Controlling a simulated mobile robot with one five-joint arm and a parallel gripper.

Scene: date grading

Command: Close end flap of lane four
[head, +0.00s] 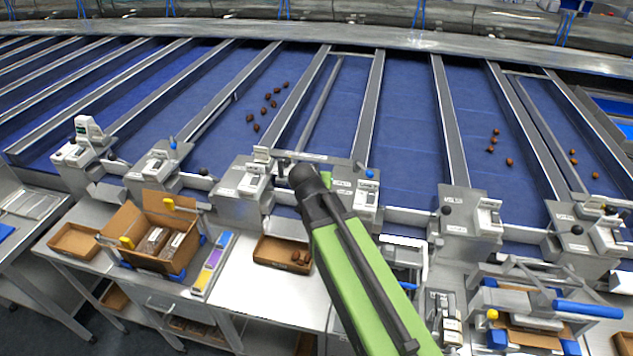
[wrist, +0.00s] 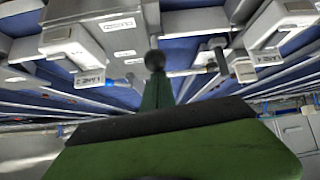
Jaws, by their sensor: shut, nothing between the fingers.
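My gripper (head: 304,180) reaches over the lane-end housings at the middle of the head view, and my own green arm hides part of what lies below it. In the wrist view my gripper (wrist: 157,92) is shut and empty, its dark green fingers pointing toward a black ball knob (wrist: 155,60). I cannot tell whether they touch. A labelled grey housing (wrist: 122,38) stands behind the knob. Small lane plates (wrist: 244,70) show on both sides but are too blurred to read surely. I cannot tell which end flap is lane four's or how it stands.
Blue lanes (head: 410,130) with raised dividers run away from me, some carrying brown dates (head: 265,110). A bench (head: 230,280) in front holds an open carton (head: 185,215) and a shallow tray with dates (head: 268,250). A blue-handled press (head: 590,310) stands at right.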

